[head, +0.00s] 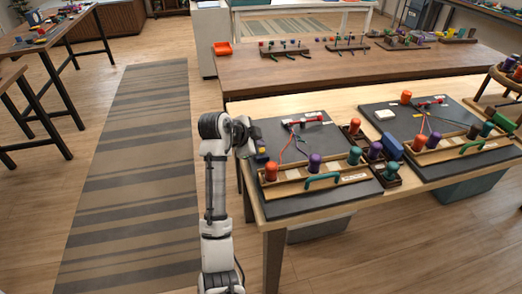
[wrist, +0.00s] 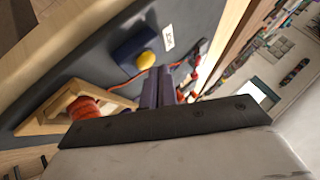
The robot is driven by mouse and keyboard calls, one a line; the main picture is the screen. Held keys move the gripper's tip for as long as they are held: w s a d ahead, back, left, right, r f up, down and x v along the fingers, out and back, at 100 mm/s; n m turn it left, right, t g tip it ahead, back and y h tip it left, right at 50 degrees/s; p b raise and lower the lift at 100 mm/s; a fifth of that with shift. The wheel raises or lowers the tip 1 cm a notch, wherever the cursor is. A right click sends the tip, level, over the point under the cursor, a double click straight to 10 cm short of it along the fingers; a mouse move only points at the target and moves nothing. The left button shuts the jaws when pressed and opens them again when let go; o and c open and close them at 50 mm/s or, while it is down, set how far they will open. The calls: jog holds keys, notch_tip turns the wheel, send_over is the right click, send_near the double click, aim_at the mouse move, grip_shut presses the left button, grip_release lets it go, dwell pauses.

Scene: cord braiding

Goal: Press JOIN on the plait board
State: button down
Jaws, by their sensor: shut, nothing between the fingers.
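The dark plait board (head: 335,136) lies at the left end of the near table. Near its left edge is a blue box (head: 261,150), mostly beside my gripper. In the wrist view the blue box (wrist: 128,50) carries a round yellow button (wrist: 146,60), and a white label (wrist: 168,38) that seems to read JOIN lies beside it. My gripper (head: 254,136) hangs over the board's left edge. In the wrist view my gripper's fingers (wrist: 158,75) are shut and empty, with their tips just beside the button. Whether they touch it I cannot tell.
A wooden rack (head: 312,182) with orange, purple and green bobbins stands at the board's front. Red and blue cords run from a red clamp (head: 304,119). A second similar board (head: 460,118) lies to the right. The striped rug (head: 130,170) on the left is clear.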

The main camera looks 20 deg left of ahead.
jog(key=shift+f+b, duration=0.4)
jog(key=shift+f, duration=0.35)
dwell(0.7)
jog(key=shift+r, duration=0.1)
jog(key=shift+r+p, duration=0.65)
jog(key=shift+r, duration=0.25)
jog(key=shift+r+p, duration=1.65)
jog(key=shift+r, duration=0.9)
